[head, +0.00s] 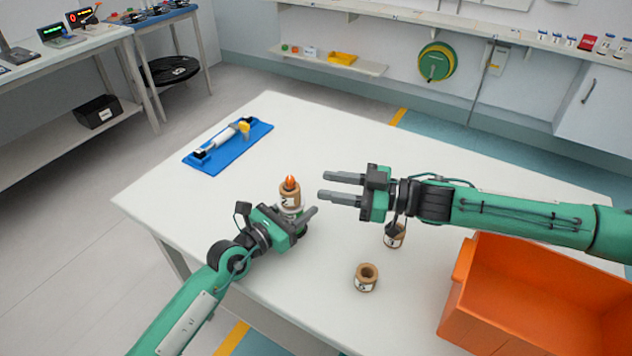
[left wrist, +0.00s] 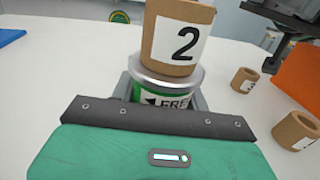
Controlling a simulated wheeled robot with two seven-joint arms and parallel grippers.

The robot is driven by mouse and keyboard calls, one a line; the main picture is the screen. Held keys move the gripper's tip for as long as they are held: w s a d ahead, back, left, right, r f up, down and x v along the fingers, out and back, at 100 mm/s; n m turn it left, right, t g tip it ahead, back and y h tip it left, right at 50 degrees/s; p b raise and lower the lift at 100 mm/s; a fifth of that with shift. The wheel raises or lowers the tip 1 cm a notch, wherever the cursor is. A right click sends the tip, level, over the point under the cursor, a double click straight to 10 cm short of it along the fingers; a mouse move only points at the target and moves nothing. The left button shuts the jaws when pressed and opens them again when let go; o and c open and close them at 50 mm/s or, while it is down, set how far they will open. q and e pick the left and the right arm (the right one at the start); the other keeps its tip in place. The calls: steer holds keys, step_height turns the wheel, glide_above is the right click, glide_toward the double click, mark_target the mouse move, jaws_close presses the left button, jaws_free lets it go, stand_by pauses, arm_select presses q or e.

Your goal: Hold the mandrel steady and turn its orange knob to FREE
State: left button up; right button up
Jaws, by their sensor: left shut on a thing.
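The mandrel stands upright on the white table, with its orange knob (head: 291,183) showing at the top. A brown cardboard core labelled 2 (head: 290,197) sits around it, also seen in the left wrist view (left wrist: 178,35). Below the core, the mandrel's base (left wrist: 150,97) has a silver flange and a green and white band with a black arrow and partly hidden lettering starting "FRE". My left gripper (head: 300,224) is shut on this base. My right gripper (head: 322,187) is open and empty, its fingers pointing left towards the knob, apart from it.
Two more cardboard cores stand on the table, one in front (head: 366,279) and one below my right arm (head: 394,238). An orange crate (head: 459,288) is at the right. A blue mat (head: 222,158) with a tool lies at the back left. The table's middle back is clear.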

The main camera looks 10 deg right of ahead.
steer(key=s+a+n+h, duration=0.1)
steer(key=a+n, duration=0.3)
steer(key=a, duration=0.1)
steer(key=n+t+h, duration=1.2)
steer(key=n, duration=0.7)
glide_toward(291, 182)
steer(key=x, duration=1.1)
